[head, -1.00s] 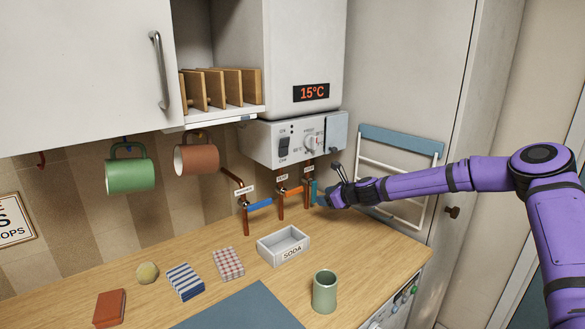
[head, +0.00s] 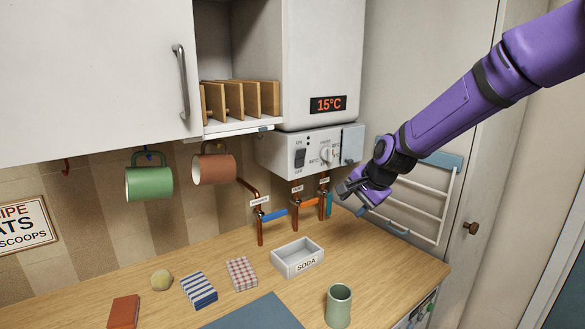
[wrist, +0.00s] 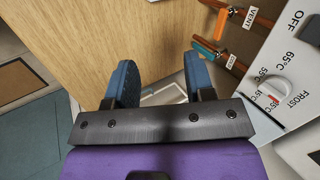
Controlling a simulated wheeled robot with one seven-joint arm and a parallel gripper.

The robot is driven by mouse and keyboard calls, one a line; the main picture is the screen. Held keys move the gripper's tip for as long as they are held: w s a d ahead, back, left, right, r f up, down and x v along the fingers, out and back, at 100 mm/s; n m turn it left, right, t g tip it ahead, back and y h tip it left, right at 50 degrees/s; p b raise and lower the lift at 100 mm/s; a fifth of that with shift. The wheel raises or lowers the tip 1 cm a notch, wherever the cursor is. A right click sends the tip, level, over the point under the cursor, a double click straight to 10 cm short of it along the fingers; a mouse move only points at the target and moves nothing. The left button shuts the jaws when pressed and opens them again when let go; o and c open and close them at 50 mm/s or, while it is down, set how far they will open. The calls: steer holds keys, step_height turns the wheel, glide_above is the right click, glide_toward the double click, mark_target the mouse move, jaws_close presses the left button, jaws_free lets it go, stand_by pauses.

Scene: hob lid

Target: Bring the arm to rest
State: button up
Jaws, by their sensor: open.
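My purple arm reaches in from the upper right in the head view. My gripper (head: 350,200) is in front of the wall below the right end of the boiler panel (head: 312,150), above the counter. In the wrist view the two blue-padded fingers of my gripper (wrist: 160,85) stand apart. Nothing is between them but the background. The wrist view also shows the dial (wrist: 268,90) on the panel and the pipes (wrist: 240,30) close by on the right.
A SODA tray (head: 297,258) and a green cup (head: 338,306) stand on the wooden counter (head: 385,262). A blue-topped rack (head: 425,200) hangs behind my gripper. Mugs hang from hooks (head: 148,183) under the cabinet. Cloths, a ball and a red block lie at left.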

steer(key=s+d+r+n+h, duration=0.1)
steer(key=s+d+r+n, duration=0.2)
steer(key=s, duration=0.4)
steer(key=s+d+r+n+h, duration=0.1)
steer(key=s+d+r+h, duration=0.15)
steer(key=s+r, duration=0.4)
steer(key=s+d+r+n, duration=0.2)
steer(key=s+d+r, duration=0.1)
steer(key=s, duration=0.4)
steer(key=s+d+r+n, duration=0.1)
steer(key=s+d, duration=0.2)
steer(key=s, duration=0.5)
steer(key=s+d+r+n, duration=0.1)
steer(key=s+d+n, duration=0.1)
steer(key=s, duration=0.6)
steer(key=shift+s+d+t, duration=0.3)
steer(key=shift+d, duration=0.2)
steer(key=shift+o, duration=0.5)
steer(key=shift+r+h, duration=0.1)
steer(key=shift+h, duration=0.15)
